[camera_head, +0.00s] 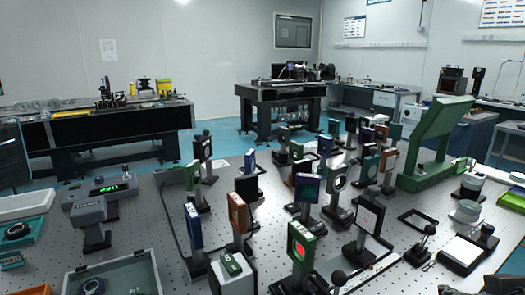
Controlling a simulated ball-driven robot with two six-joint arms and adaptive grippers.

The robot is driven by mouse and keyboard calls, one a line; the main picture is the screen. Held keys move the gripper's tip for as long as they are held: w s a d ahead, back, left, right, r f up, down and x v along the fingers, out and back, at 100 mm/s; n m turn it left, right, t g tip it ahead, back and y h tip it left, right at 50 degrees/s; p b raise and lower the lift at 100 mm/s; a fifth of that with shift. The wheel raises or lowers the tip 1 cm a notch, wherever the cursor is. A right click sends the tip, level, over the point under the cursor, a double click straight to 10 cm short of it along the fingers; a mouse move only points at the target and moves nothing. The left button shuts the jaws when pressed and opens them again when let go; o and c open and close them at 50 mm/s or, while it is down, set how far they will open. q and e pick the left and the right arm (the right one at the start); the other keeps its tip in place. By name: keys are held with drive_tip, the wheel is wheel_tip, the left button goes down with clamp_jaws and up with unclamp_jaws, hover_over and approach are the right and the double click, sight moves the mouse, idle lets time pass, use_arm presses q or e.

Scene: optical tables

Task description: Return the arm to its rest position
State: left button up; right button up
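Neither of my grippers shows in the head view, and I cannot make out either arm. The optical table (150,250) with its grid of holes fills the lower part of the view. Whether my grippers hold anything cannot be seen.
Several upright optical mounts stand close together on the table, including a green one (300,245) with a red spot. A tall green stand (428,145) is at the right. A grey device with a green display (108,188) is at the left. Another dark table (115,122) stands behind.

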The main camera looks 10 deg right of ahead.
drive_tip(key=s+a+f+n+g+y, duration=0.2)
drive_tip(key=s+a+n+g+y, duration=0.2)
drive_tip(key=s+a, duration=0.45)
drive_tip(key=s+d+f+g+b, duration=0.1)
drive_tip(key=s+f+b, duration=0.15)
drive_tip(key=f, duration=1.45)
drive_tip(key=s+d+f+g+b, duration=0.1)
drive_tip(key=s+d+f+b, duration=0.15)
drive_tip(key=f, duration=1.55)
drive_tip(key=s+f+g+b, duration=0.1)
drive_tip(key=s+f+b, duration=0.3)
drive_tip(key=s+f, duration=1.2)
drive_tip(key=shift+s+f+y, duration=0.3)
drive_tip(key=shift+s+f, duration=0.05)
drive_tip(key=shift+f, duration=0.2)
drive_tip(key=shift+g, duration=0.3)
